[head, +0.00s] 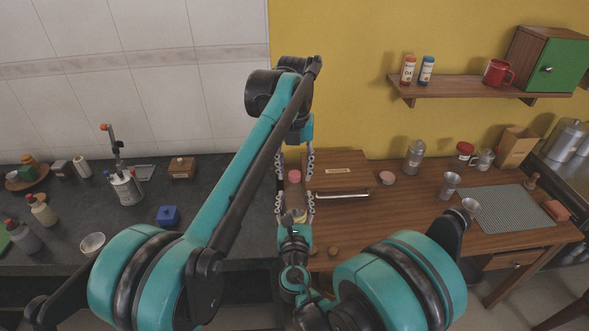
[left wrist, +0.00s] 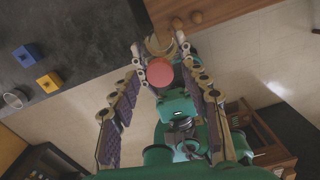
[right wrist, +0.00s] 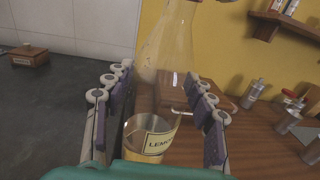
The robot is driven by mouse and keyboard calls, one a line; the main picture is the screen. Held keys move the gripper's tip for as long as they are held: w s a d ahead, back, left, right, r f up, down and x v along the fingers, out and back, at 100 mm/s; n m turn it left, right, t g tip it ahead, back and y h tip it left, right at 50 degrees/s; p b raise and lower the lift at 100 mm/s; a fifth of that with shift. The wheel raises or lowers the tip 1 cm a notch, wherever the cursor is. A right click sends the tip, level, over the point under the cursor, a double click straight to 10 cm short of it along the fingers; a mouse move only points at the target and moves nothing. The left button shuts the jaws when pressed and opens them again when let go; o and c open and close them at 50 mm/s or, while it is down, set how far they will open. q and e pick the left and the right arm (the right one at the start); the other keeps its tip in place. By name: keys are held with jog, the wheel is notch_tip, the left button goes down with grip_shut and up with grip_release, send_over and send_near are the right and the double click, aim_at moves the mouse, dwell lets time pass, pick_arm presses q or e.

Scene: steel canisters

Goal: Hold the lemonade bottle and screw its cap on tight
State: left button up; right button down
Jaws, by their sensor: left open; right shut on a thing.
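The lemonade bottle (right wrist: 152,135) is clear, with a yellow label, and looks upright in the right wrist view. My right gripper (right wrist: 158,88) is shut on it from below and holds it up in front of the counter. A round pink-red cap (head: 294,177) shows over the bottle in the head view, and also in the left wrist view (left wrist: 160,72). My left gripper (head: 296,168) points down from above, open, with one finger on each side of the cap. I cannot tell how far the cap is screwed down. The bottle's top is cut off in the right wrist view.
A wooden box (head: 338,170) stands on the wooden counter just behind the grippers. A blue block (head: 168,215) and a bowl (head: 92,243) are on the dark counter.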

pick_arm(q)
jog(key=shift+r, duration=2.25)
jog(key=shift+c, duration=0.2)
